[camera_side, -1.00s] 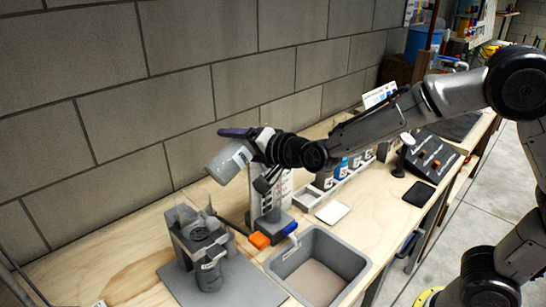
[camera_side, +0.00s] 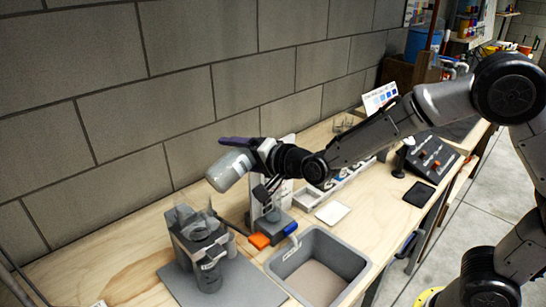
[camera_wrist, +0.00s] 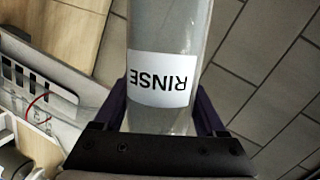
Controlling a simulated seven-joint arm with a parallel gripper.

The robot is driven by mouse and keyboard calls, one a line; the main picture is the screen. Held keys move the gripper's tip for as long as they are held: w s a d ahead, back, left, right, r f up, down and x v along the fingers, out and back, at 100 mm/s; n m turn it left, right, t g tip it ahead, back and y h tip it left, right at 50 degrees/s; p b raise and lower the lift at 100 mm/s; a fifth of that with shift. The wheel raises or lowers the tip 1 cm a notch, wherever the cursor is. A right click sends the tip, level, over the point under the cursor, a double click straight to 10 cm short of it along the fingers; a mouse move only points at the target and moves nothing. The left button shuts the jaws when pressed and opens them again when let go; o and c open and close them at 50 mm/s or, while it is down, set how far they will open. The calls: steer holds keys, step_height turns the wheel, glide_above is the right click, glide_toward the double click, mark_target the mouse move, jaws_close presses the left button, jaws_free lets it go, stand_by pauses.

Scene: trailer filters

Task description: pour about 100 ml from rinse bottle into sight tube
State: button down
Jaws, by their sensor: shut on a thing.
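My gripper (camera_side: 249,153) is shut on the rinse bottle (camera_side: 230,171), a translucent grey cylinder. The bottle is steeply tilted, with its free end down and left, in the air above the bench. In the wrist view the bottle (camera_wrist: 165,25) stands between my fingers, its white RINSE label (camera_wrist: 160,78) upside down. Its mouth and any liquid level are not clear. A grey stand (camera_side: 273,222) with a pale upright panel is below and right of the bottle, partly behind my wrist. I cannot make out the sight tube with certainty. No stream of liquid is visible.
A grey filter housing (camera_side: 202,245) with a clear top stands on a grey mat (camera_side: 245,285) at the left. A grey basin (camera_side: 350,262) is at the front. An orange block (camera_side: 259,241) lies by the stand. The block wall is close behind.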

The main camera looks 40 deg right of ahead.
steer(key=shift+f, duration=0.25)
steer(key=shift+d+r+m+y, duration=0.35)
steer(key=shift+r+m+y, duration=0.25)
steer(key=shift+m, duration=0.4)
stand_by(2.6)
